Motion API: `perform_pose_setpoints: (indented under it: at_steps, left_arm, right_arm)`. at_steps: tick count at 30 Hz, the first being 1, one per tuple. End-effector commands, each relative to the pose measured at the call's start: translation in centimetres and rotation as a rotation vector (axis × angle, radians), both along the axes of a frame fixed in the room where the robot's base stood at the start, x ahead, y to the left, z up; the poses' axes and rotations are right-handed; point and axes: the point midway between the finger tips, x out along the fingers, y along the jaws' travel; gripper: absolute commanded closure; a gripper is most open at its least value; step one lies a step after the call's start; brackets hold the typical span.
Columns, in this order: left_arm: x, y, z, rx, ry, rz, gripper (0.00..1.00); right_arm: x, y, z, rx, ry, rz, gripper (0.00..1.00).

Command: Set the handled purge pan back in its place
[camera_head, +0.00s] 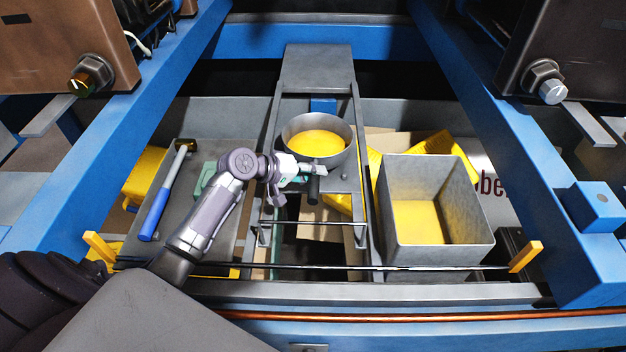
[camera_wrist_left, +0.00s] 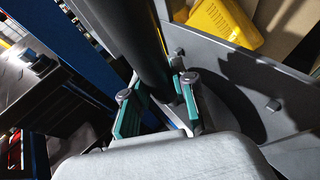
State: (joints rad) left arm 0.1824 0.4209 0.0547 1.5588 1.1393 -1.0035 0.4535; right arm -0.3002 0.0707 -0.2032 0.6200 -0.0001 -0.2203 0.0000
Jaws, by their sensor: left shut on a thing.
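The purge pan (camera_head: 343,123) is a round grey pan with a yellow inside and a dark handle (camera_head: 313,192). It is in the middle of the head view, over a narrow grey metal frame (camera_head: 318,70). I cannot tell whether it rests on the frame or is just above it. My left gripper (camera_head: 309,172) is shut on the handle at the pan's near side. My right gripper is not in view.
A grey square bin (camera_head: 440,245) with a yellow bottom stands to the right. A blue-handled hammer (camera_head: 160,200) lies on the left tray. Blue beams (camera_head: 530,165) flank the area. A thin dark bar (camera_head: 330,267) crosses in front, above a copper-coloured rod (camera_head: 400,317).

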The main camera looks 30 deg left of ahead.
Motion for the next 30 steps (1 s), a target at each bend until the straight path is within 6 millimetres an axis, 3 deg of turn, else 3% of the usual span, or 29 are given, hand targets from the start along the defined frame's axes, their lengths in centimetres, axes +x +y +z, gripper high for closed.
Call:
perform_pose_setpoints:
  at_steps: [5, 13, 20, 21, 24, 25, 30]
  left_arm:
    - [0.9, 0.6, -0.5, -0.001, -0.005, 0.001, 1.00]
    - [0.9, 0.6, -3.6, -0.002, -0.003, 0.000, 1.00]
    - [0.9, 0.6, -4.2, 0.000, -0.002, 0.000, 1.00]
    - [0.7, 0.6, -4.4, -0.002, 0.004, -0.001, 0.71]
    - [0.8, 0.5, -4.4, -0.002, 0.004, -0.001, 0.54]
    - [0.8, 0.6, -4.4, -0.001, 0.003, -0.001, 0.49]
    - [0.8, 0.6, -4.3, -0.002, 0.002, 0.000, 0.49]
  right_arm:
    - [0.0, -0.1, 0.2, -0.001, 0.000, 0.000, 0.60]
    - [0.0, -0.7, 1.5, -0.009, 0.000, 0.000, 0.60]
    - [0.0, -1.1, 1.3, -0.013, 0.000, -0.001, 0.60]
    - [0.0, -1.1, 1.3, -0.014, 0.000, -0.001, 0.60]
    - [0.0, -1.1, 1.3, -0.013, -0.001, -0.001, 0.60]
    - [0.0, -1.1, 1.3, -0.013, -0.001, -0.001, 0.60]
    - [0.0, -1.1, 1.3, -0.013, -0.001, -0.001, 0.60]
